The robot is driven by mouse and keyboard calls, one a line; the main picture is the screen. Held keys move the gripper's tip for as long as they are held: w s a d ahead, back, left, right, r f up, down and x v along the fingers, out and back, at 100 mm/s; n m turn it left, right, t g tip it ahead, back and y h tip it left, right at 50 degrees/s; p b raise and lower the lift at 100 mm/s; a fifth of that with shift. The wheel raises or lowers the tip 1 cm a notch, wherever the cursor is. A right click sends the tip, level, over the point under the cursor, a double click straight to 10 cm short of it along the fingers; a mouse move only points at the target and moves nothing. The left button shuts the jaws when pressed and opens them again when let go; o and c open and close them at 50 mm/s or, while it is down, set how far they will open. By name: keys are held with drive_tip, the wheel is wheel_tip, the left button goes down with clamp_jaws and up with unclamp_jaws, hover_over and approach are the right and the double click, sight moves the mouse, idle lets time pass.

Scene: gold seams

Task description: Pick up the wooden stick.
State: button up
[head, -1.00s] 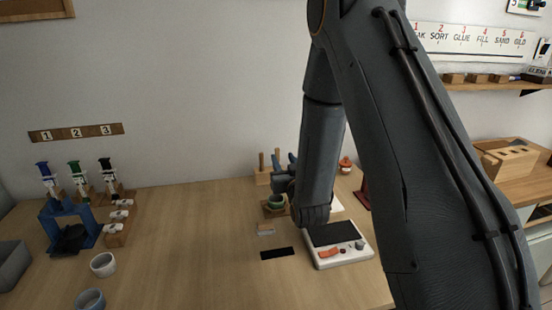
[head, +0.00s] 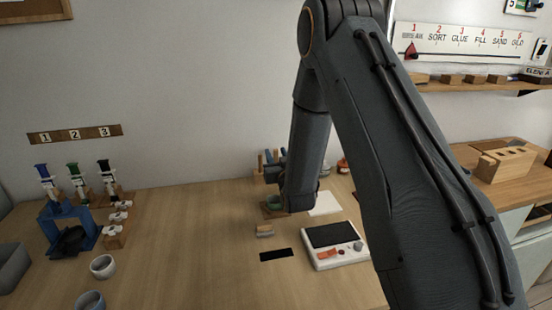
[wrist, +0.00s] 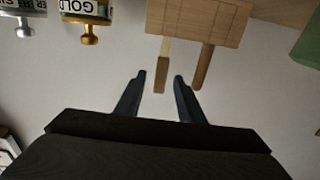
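The wrist view shows a wooden holder (wrist: 198,18) with two sticks reaching from it toward my gripper. One is a pale wooden stick (wrist: 161,78) with a wider, browner end; the other is a darker brown stick (wrist: 203,68). My gripper (wrist: 159,76) is open, its two dark fingers apart. The pale stick's end lies between the fingertips in the picture; I see no clear contact. The brown stick is outside the right finger. In the head view, my gripper (head: 276,165) is beside the holder at the back of the table, partly hidden by my arm.
Jars, one a gold-labelled jar (wrist: 85,10), are at the wrist view's upper left. A green thing (wrist: 308,42) is at its right.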

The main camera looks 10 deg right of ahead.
drive_tip(key=shift+w, duration=0.55)
clamp_jaws()
